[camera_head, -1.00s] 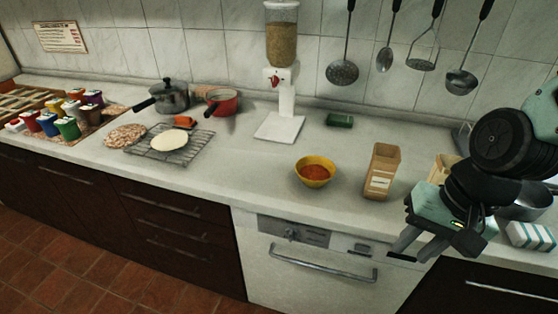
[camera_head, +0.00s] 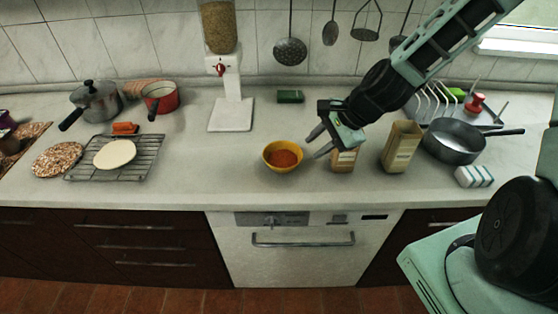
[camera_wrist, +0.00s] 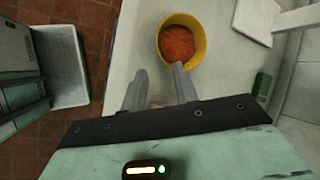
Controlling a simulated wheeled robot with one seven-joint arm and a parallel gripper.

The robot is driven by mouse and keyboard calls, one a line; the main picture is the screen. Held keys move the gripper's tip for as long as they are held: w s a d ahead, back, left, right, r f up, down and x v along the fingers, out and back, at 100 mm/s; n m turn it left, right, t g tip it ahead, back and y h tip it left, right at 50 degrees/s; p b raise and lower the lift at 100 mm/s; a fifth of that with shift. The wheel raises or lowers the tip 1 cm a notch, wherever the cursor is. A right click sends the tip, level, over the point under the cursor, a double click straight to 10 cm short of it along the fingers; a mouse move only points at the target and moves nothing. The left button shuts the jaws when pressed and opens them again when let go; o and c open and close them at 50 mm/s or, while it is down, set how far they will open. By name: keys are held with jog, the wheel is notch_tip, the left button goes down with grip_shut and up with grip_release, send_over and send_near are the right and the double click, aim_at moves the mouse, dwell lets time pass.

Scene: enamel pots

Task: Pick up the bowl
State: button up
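The yellow bowl (camera_head: 283,156) stands upright on the white counter, filled with something orange-red. It also shows at the top of the wrist view (camera_wrist: 181,41). My gripper (camera_head: 317,146) is just right of the bowl and appears above the counter. Its two fingers (camera_wrist: 160,85) are spread apart with nothing between them. In the wrist view the right fingertip overlaps the bowl's lower rim; I cannot tell whether it touches.
A tan carton (camera_head: 401,147) and a partly hidden box (camera_head: 343,160) stand right of the bowl. A dispenser (camera_head: 231,112) stands behind left.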

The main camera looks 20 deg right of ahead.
aim_at(283, 160)
jog(key=x, duration=0.6)
jog(key=shift+a+f+p, duration=0.2)
jog(key=shift+f+p, duration=0.15)
jog(key=shift+p, duration=0.05)
jog(key=shift+d+p+x, duration=0.15)
jog(key=shift+p+x, duration=0.3)
jog(key=shift+x, duration=1.05)
jog(key=shift+d+p+x, duration=0.1)
jog(key=shift+p+x, duration=0.35)
jog(key=shift+x, duration=1.05)
jog(key=shift+f, duration=0.1)
grip_shut()
